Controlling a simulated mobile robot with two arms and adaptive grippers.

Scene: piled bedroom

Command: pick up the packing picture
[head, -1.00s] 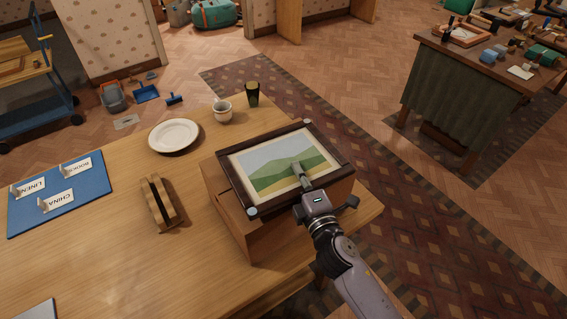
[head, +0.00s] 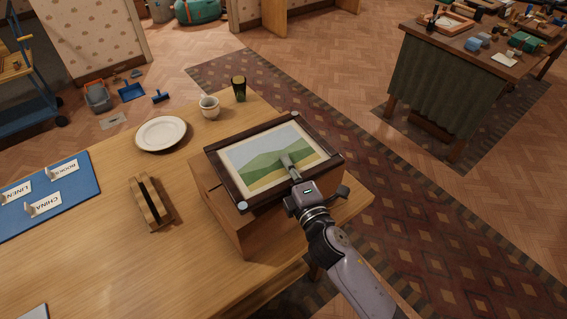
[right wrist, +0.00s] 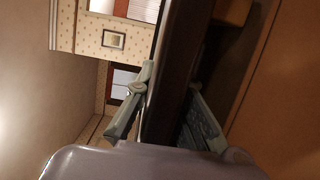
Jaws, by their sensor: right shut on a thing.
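The packing picture (head: 258,163), a green-hill landscape in a dark brown frame with pale corner pieces, lies tilted on top of a wooden box (head: 243,228) on the table. My right gripper (head: 290,163) reaches over its near edge and is shut on the frame. In the right wrist view the dark frame edge (right wrist: 168,75) runs between the two fingers of the right gripper (right wrist: 160,110). Whether the picture still touches the box I cannot tell. My left gripper is in neither view.
On the wooden table (head: 110,270) are a white plate (head: 161,133), a cup (head: 209,107), a dark glass (head: 239,88), a slotted wooden stand (head: 151,203) and a blue board (head: 60,200) with labels. A cluttered table (head: 440,85) stands at the back right.

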